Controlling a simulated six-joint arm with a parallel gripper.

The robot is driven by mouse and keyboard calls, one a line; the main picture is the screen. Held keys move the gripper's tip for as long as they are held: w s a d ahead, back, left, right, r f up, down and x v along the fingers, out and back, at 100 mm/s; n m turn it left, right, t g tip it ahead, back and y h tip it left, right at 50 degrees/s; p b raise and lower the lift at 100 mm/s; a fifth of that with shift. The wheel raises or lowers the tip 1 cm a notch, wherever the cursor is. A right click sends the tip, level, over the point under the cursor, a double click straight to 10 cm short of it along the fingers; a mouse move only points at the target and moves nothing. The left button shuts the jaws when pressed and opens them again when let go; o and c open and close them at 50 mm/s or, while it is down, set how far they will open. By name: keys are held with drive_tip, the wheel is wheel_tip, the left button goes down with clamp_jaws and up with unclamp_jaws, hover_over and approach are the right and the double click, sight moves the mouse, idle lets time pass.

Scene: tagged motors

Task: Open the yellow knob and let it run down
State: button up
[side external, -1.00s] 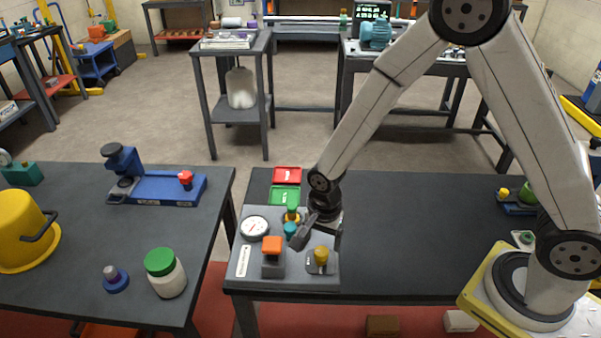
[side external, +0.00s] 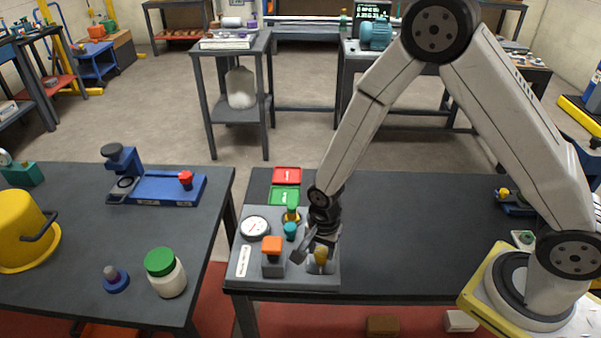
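A yellow knob (side external: 321,257) stands upright at the front right of a grey panel (side external: 305,283) on the dark bench. My gripper (side external: 306,250) is just above and to the left of this knob, and a dark finger slants down to the left. The gripper overlaps the knob's upper part in this view. I cannot tell whether it touches the knob or how far apart the fingers are. A smaller yellow part with a green top (side external: 292,214) sits further back on the panel.
The panel also carries an orange block (side external: 272,246), a teal knob (side external: 290,231) and a white-faced gauge (side external: 255,228). The bench to the right (side external: 410,240) is clear.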

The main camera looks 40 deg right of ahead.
clamp_jaws()
drive_tip(key=shift+n, duration=0.5)
drive_tip(key=n, duration=1.1)
drive_tip(key=shift+n, duration=0.3)
drive_tip(key=n, duration=0.5)
drive_tip(key=shift+n, duration=0.3)
